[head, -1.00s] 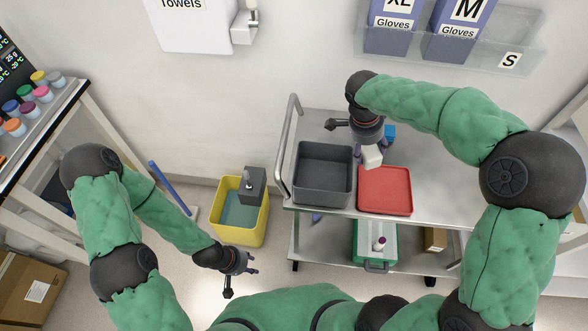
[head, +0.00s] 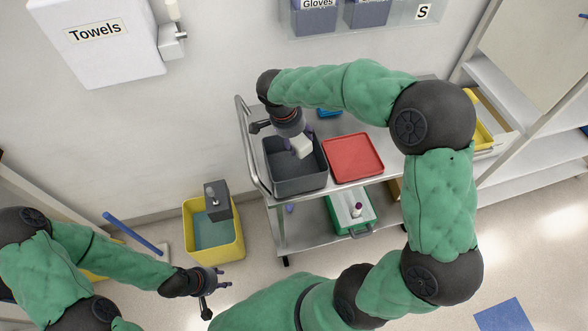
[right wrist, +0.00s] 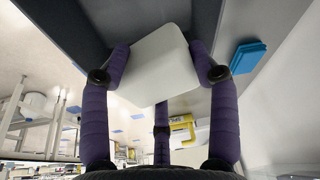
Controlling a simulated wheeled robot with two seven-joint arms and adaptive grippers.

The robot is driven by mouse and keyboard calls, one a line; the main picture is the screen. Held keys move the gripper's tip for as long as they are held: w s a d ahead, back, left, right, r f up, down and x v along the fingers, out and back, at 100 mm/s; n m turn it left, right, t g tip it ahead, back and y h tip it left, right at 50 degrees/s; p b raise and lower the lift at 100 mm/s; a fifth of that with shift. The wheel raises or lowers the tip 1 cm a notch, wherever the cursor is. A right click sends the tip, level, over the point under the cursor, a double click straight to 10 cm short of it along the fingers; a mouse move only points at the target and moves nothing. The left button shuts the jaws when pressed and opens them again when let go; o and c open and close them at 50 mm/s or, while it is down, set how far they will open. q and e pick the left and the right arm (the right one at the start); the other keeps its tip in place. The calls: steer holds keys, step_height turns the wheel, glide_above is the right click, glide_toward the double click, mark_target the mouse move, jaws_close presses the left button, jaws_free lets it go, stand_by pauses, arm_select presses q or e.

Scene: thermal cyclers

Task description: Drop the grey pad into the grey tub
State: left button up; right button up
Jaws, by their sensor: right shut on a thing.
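The grey pad (head: 302,147), a pale, nearly white block, is held between the fingers of my right gripper (head: 301,140). In the right wrist view the pad (right wrist: 158,65) sits tilted between the purple fingers. The dark grey tub (head: 298,186) stands on the trolley's top shelf. The pad and right gripper appear over the tub's opening, towards its back right; their exact height above it is hard to tell. My left gripper (head: 223,278) is open and empty, low to the left of the trolley.
A red tray (head: 353,157) sits just right of the tub on the trolley (head: 330,222). A small blue item (head: 329,113) lies behind. A yellow bin (head: 233,246) stands on the floor to the left. A green box (head: 345,222) is on the lower shelf.

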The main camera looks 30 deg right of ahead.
steer(key=shift+f+b, duration=0.4)
steer(key=shift+f, duration=0.8)
steer(key=o, duration=1.2)
steer(key=shift+r, duration=0.1)
steer(key=v, duration=1.1)
steer(key=shift+r, duration=0.4)
